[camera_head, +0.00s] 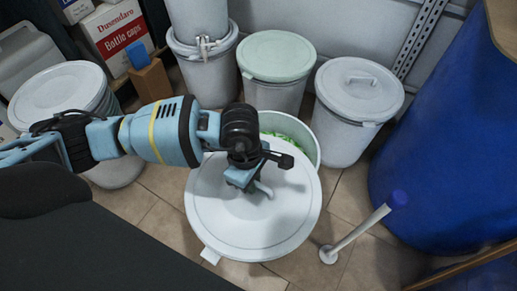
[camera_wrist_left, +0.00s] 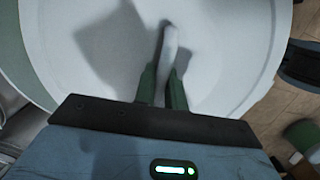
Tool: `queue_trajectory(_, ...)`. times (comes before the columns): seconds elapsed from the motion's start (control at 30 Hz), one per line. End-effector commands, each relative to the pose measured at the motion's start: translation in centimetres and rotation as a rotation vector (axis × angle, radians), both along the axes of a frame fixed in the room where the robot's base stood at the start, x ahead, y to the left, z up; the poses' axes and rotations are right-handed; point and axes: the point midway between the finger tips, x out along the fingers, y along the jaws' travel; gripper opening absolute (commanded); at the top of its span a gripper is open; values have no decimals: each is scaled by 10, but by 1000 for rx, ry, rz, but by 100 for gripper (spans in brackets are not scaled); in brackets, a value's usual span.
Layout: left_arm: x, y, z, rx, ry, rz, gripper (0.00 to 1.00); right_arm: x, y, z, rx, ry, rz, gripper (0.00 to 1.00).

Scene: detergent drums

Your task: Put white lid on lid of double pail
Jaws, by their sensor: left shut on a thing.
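The round white lid (camera_head: 235,225) is in the lower middle of the head view, with a curved handle on top. My left gripper (camera_head: 250,182) is shut on that handle. The left wrist view shows the gripper's two dark green fingers (camera_wrist_left: 162,88) on both sides of the handle (camera_wrist_left: 168,50), with the lid (camera_wrist_left: 235,60) filling most of the picture. What is beneath the lid is hidden. Stacked pails (camera_head: 205,70) stand at the back, the lower one clamped. Another pail with layered rims and a white lid (camera_head: 60,92) stands at the left. My right gripper is not in view.
An open pail (camera_head: 310,138) with green contents is partly covered by the lid. Two lidded pails, one pale green (camera_head: 277,55) and one grey (camera_head: 360,88), stand behind. A blue drum (camera_head: 450,130) and a white post (camera_head: 355,232) are at right. Tiled floor (camera_head: 150,215) shows between.

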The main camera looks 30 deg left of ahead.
Motion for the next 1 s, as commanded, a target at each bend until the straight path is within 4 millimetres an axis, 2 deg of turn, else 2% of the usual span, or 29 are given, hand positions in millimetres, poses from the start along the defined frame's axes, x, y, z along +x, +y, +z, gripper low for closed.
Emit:
queue_trajectory(0.17, 4, 9, 34, 5, -12, -228, 0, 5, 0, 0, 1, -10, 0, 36)
queue_trajectory(0.4, -2, 27, 98, 9, -17, -735, 0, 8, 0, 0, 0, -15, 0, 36)
queue_trajectory(0.6, -14, 43, 145, 7, -13, -1143, 0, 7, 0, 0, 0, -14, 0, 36)
queue_trajectory(0.8, -23, 54, 173, 2, -6, -1408, 0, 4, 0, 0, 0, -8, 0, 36)
queue_trajectory(1.0, -27, 58, 181, -1, 0, -1495, 0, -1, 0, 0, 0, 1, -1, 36)
